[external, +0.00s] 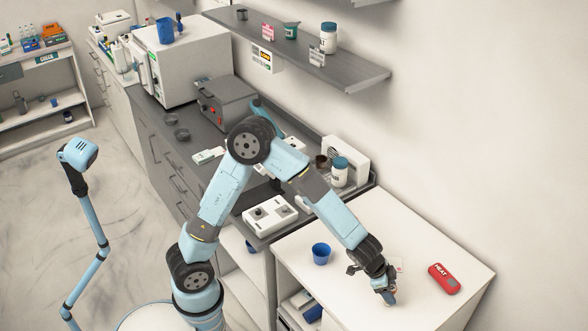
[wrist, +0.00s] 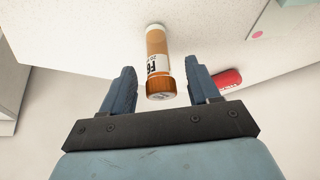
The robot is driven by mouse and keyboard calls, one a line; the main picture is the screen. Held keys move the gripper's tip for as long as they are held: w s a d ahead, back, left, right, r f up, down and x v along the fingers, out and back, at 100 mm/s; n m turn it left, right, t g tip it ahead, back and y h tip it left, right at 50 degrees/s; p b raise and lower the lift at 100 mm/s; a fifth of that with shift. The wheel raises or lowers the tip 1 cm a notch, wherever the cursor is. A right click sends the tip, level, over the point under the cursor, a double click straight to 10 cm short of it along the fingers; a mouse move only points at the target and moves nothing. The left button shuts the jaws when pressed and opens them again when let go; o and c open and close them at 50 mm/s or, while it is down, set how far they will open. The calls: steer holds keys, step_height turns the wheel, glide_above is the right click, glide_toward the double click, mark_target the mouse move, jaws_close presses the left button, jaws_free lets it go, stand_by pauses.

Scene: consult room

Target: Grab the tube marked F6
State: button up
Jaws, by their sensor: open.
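The tube marked F6 (wrist: 157,65) shows in the wrist view, an orange-brown tube with a white label and an orange-brown cap. It lies between the two fingers of my gripper (wrist: 160,88), its cap end toward the palm and its other end reaching past the fingertips. Gaps show on both sides, so the fingers are open and apart from it. In the external view, my gripper (external: 386,292) is low over the white table (external: 440,240). The tube cannot be made out clearly there, being small and mostly behind the gripper.
A red object marked MEAT (external: 444,279) lies right of my gripper, and a red end of it shows in the wrist view (wrist: 229,78). A blue cup (external: 321,253) stands to the left.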

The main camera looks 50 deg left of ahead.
steer(key=shift+x, duration=1.7)
steer(key=shift+c, duration=0.2)
steer(key=c, duration=1)
steer(key=shift+o, duration=0.2)
steer(key=shift+r, duration=0.2)
